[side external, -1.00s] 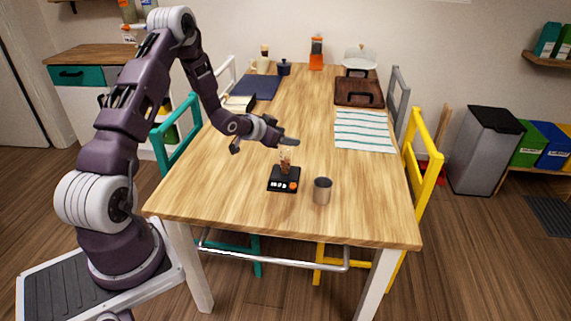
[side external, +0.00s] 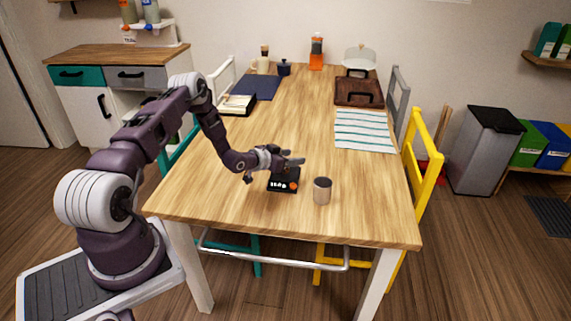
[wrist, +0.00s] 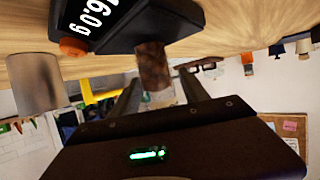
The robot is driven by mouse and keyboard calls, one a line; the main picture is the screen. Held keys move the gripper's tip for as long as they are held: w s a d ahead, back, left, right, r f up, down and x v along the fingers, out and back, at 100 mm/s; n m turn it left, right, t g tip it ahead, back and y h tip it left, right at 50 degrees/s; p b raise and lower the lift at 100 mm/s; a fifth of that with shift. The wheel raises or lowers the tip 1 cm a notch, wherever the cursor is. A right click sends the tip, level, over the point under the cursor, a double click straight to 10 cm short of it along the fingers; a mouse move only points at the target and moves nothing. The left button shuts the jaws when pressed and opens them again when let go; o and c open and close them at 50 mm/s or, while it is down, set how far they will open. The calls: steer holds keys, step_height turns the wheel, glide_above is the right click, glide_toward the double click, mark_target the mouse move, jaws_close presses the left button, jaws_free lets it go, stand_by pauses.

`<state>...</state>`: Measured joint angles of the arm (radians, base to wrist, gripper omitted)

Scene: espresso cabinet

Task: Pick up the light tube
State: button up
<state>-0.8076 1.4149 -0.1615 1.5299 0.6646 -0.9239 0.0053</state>
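The light tube (wrist: 153,68), with brown contents in a clear body, stands on the black scale (side external: 284,184). In the wrist view the tube lies between the two fingers of my gripper (wrist: 160,92), with gaps visible on both sides. My gripper (side external: 292,161) is open and low over the scale in the side view, where it hides the tube. The scale also shows at the top of the wrist view (wrist: 125,22), with a lit display reading 16.0g and an orange knob.
A grey metal cup (side external: 322,190) stands just right of the scale, close to my gripper. A striped cloth (side external: 364,130) and a brown tray (side external: 358,93) lie farther back on the wooden table (side external: 220,195). The table's middle is clear.

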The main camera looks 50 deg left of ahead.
jaws_close()
steer(key=shift+r, duration=0.1)
